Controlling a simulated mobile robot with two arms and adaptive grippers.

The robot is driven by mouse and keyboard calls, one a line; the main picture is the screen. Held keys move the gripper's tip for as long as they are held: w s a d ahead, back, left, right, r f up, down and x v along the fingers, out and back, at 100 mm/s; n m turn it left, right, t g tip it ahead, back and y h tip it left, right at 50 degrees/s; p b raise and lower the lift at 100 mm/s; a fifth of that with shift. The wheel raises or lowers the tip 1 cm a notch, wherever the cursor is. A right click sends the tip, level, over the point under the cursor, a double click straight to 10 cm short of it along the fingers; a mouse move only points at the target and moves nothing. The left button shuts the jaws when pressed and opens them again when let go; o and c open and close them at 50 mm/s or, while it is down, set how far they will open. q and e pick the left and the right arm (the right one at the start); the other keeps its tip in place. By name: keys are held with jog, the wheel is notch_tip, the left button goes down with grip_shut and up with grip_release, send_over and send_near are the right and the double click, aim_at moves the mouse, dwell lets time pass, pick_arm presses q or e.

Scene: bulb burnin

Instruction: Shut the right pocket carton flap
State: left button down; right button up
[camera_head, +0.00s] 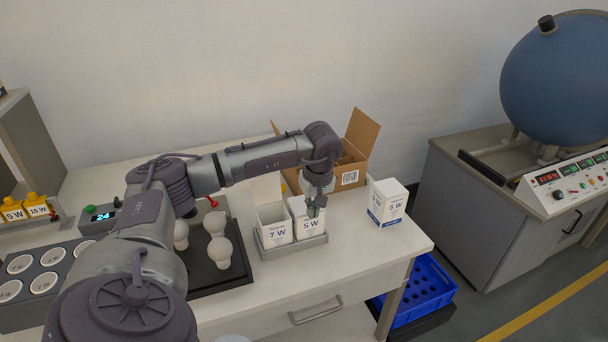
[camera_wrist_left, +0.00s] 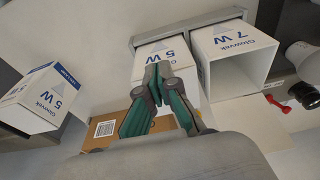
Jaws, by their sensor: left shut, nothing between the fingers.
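The right pocket carton, marked 5 W (camera_head: 309,226), stands upright in a grey two-pocket tray (camera_head: 292,248). It also shows in the left wrist view (camera_wrist_left: 165,50). My left gripper (camera_head: 317,207) is shut and empty, pointing down at this carton's top edge. In the left wrist view the fingertips (camera_wrist_left: 157,75) overlap the carton's printed face and upper edge. The gripper hides most of its top, so I cannot tell how its flap lies or whether the fingers touch it. My right gripper is not in view.
The left pocket carton, marked 7 W (camera_head: 273,225), is open with its flap raised behind. Another 5 W carton (camera_head: 387,202) stands right of the tray. An open brown box (camera_head: 352,160) is behind. White bulbs (camera_head: 220,251) sit on a dark pad left.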

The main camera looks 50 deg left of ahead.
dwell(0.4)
pick_arm(q)
jog(key=shift+w+a+r, duration=0.2)
jog(key=shift+w+a, duration=0.1)
jog(key=shift+a, duration=0.4)
jog(key=shift+r+p, duration=0.35)
notch_tip(320, 180, up, 5)
jog(key=p, duration=0.3)
jog(key=shift+d+f+p, duration=0.1)
jog(key=shift+f+p, duration=0.1)
jog(key=shift+p, duration=0.2)
jog(key=s+d+r+b, duration=0.2)
jog(key=d+r+b, duration=0.1)
jog(key=d+r, duration=0.2)
jog(key=shift+s+d+r, duration=0.35)
jog(key=shift+s+d, duration=0.05)
jog(key=shift+d, duration=0.3)
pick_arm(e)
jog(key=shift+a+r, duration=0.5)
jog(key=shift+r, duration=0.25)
